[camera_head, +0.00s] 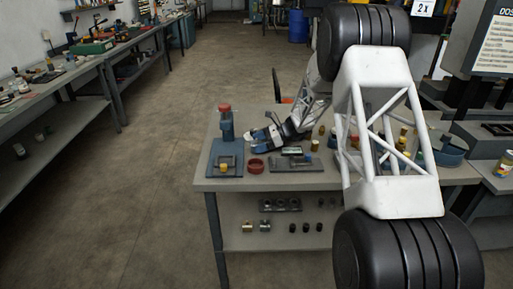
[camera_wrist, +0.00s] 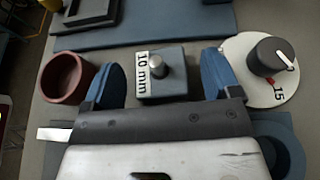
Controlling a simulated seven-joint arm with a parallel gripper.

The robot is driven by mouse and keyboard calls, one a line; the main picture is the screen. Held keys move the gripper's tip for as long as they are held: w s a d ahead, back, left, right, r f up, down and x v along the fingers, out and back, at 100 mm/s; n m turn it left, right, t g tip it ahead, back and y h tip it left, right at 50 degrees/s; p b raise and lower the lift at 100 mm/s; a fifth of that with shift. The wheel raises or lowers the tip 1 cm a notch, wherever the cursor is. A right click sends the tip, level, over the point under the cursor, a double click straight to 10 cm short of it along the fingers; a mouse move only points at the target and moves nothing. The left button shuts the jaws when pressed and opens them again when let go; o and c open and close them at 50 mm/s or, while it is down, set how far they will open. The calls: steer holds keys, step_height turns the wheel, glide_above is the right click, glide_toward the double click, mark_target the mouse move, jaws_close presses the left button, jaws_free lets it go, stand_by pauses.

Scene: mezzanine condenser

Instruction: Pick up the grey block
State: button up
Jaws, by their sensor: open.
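The grey block (camera_wrist: 168,88) is a small dark blue-grey square block with a silver knob on top and a white "10 mm" label along its left side. In the wrist view it stands between the two blue fingers of my gripper (camera_wrist: 161,72), with a gap visible on each side. My gripper is open and holds nothing. In the head view my gripper (camera_head: 263,139) is low over the left part of the workbench (camera_head: 240,182). I cannot make out the block there; the gripper seems to hide it.
A maroon cup (camera_wrist: 65,78) is just left of the left finger. A white dial with a black knob (camera_wrist: 270,56) is close by the right finger. A blue plate (camera_wrist: 150,28) lies beyond the block. A blue stand with a red top (camera_head: 226,130) rises at the bench's left.

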steer(key=shift+a, duration=0.15)
stand_by(0.4)
steer(key=c, duration=1.1)
steer(key=shift+r, duration=0.1)
steer(key=shift+r, duration=0.8)
step_height(320, 180, up, 2)
steer(key=shift+s, duration=0.15)
steer(key=s+d, duration=0.1)
steer(key=s, duration=0.9)
steer(key=s+d+r, duration=0.1)
steer(key=s, duration=0.4)
steer(key=shift+s+d+r, duration=0.1)
steer(key=shift+s+d, duration=0.15)
steer(key=shift+d, duration=0.1)
